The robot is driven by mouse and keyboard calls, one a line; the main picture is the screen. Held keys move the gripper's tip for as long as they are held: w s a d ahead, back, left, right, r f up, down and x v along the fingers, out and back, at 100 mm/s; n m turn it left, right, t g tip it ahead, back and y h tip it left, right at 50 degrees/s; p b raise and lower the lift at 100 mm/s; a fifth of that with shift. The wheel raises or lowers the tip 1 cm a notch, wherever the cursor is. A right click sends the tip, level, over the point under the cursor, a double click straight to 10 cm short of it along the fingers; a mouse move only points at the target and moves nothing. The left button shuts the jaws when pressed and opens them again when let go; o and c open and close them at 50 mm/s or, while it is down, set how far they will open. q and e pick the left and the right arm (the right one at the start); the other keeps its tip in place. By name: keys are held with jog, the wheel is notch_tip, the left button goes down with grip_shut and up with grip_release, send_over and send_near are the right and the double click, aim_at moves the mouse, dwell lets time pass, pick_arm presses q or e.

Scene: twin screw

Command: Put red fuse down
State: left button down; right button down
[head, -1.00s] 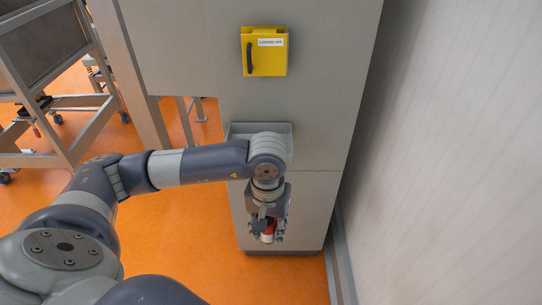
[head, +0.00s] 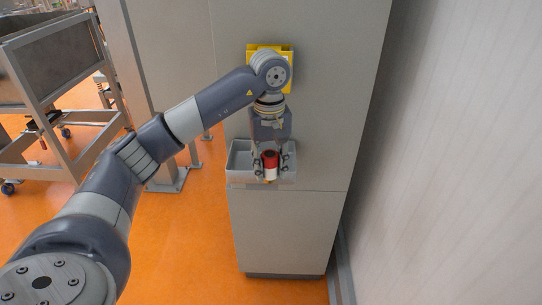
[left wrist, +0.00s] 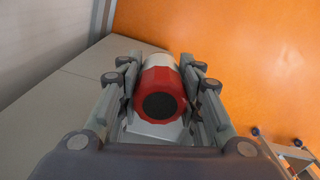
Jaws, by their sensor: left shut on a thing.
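The red fuse (head: 270,163), red with a white band, is held in my left gripper (head: 270,172). In the left wrist view the fuse (left wrist: 160,98) sits between both fingers, its dark round end facing the camera. My left gripper is shut on it and points down in the head view. In that view the fuse overlaps the grey tray (head: 238,160) on the cabinet front; I cannot tell whether it touches the tray. My right gripper is not in view.
The yellow box (head: 286,56) on the grey cabinet (head: 320,120) is partly hidden behind my left arm. A metal cart (head: 62,70) stands at the left. A pale wall (head: 455,150) rises at the right. Orange floor (head: 190,235) is open left of the cabinet.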

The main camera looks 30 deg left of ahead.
pick_arm(q)
jog(key=w+a+p, duration=0.4)
jog(key=w+a, duration=0.2)
jog(key=w, duration=0.3)
jog(key=f, duration=0.2)
jog(key=f+p, duration=0.1)
jog(key=f, duration=0.1)
jog(key=f+p, duration=0.1)
jog(key=f, duration=0.1)
jog(key=shift+d+f, duration=0.15)
jog(key=shift+d, duration=0.1)
jog(key=shift+w+a+f+p, duration=0.1)
jog(key=shift+w+p, duration=0.1)
jog(key=shift+p, duration=0.15)
jog(key=shift+f, duration=0.2)
jog(key=shift+f, duration=0.1)
